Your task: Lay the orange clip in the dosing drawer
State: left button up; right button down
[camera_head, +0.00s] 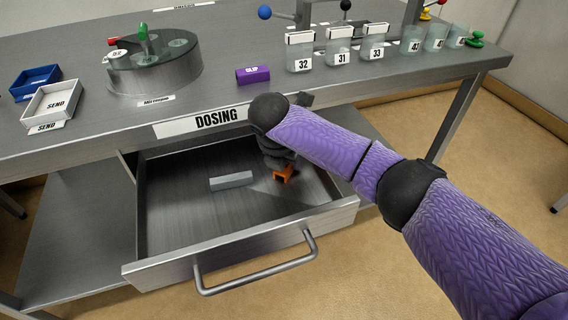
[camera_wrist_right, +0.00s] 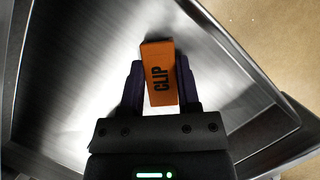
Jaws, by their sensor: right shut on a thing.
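The orange clip (camera_wrist_right: 158,72), marked CLIP, sits between the two fingers of my right gripper (camera_wrist_right: 160,88), which is shut on it. In the head view the clip (camera_head: 283,174) shows just below the gripper, inside the outline of the open dosing drawer (camera_head: 330,212). I cannot tell whether the clip touches the drawer floor. The drawer is pulled out under the table label DOSING. My right arm reaches in from the right and hides the drawer's back right part. My left gripper is not in view.
A grey block (camera_head: 231,181) lies on the drawer floor left of the clip. On the table (camera_head: 110,110) are a purple clip (camera_head: 253,75), numbered beakers (camera_head: 300,55), a round turntable (camera_head: 155,68) and two SEND trays (camera_head: 52,103).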

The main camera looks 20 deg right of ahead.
jog(key=shift+c, duration=1.8)
grip_release()
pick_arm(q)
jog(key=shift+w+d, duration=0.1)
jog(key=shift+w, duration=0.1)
pick_arm(e)
jog(key=shift+o, duration=0.2)
jog(key=shift+r, duration=0.25)
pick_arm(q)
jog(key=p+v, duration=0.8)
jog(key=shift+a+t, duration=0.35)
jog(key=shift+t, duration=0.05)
pick_arm(e)
jog(key=v, duration=1.1)
jog(key=shift+r, duration=0.3)
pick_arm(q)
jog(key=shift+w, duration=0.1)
pick_arm(e)
jog(key=shift+s+a, duration=0.1)
